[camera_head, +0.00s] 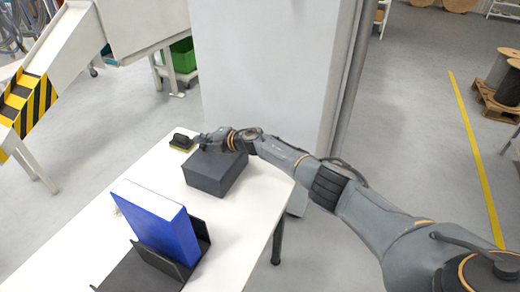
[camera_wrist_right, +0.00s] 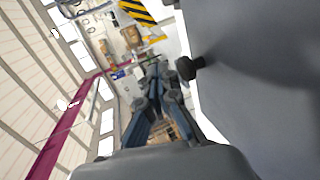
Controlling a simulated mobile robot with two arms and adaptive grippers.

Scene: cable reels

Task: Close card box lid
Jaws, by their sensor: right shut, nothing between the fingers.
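The dark grey box (camera_head: 216,173) sits on the white table, and its top looks flat and shut. My right gripper (camera_head: 203,141) is at the box's far left corner, at about the height of its top. Its fingers are shut and empty; they also show in the wrist view (camera_wrist_right: 157,85). I cannot tell whether they touch the box. A large grey surface (camera_wrist_right: 260,70) fills the right of the wrist view; I cannot tell what it is. My left gripper is out of view.
The white table (camera_head: 85,228) also holds a tall blue box (camera_head: 165,222) in a black holder (camera_head: 198,243) and a small black item (camera_head: 181,139) on a yellow base. A grey-white panel (camera_head: 265,75) stands behind the table.

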